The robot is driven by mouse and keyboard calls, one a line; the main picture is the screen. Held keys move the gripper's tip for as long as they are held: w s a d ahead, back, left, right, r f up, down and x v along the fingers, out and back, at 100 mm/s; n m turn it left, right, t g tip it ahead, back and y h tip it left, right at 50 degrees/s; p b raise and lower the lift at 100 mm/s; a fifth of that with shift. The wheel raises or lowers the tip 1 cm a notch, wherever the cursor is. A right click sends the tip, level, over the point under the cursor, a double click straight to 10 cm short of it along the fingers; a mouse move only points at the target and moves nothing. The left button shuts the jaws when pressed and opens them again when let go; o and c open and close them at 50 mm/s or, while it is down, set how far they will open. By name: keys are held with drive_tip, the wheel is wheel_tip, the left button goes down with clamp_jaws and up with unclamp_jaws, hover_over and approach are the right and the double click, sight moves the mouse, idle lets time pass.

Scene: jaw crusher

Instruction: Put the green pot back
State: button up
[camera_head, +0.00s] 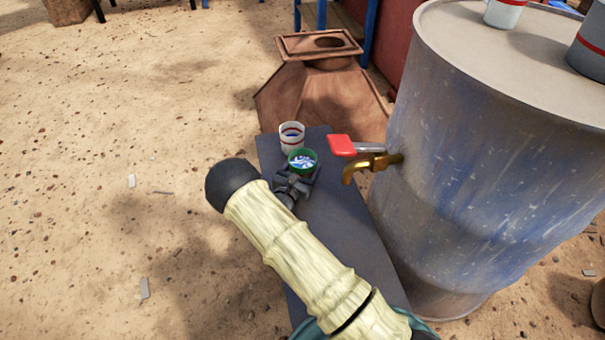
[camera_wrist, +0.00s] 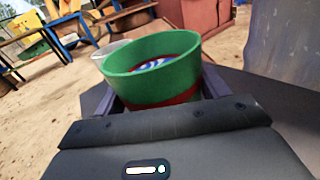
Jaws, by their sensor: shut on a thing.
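The green pot (camera_head: 302,160) is a small green cup with a red band and a blue and white pattern inside. It stands upright between the fingers of my gripper (camera_head: 293,186), which is shut on it. In the wrist view the green pot (camera_wrist: 155,75) fills the middle, with a dark finger on each side. A white pot with a dark red band (camera_head: 291,138) stands just behind it on the dark grey board (camera_head: 335,215). Its rim also shows in the wrist view (camera_wrist: 108,50). I cannot tell whether the green pot touches the board.
A large blue-grey barrel (camera_head: 470,190) stands at the right, with a brass tap (camera_head: 370,164) and red handle (camera_head: 341,146) reaching over the board. A white pot (camera_head: 505,12) and a grey pot (camera_head: 590,48) stand on the barrel. A rusty metal hopper (camera_head: 330,98) lies behind.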

drive_tip(key=shift+f, duration=0.85)
drive_tip(key=shift+f, duration=0.1)
drive_tip(key=o, duration=1.4)
drive_tip(key=shift+s+a, duration=0.15)
drive_tip(key=shift+s, duration=0.15)
drive_tip(key=p+v, duration=0.4)
drive_tip(key=v, duration=0.7)
drive_tip(key=shift+s+p, duration=0.2)
drive_tip(key=shift+p, duration=0.1)
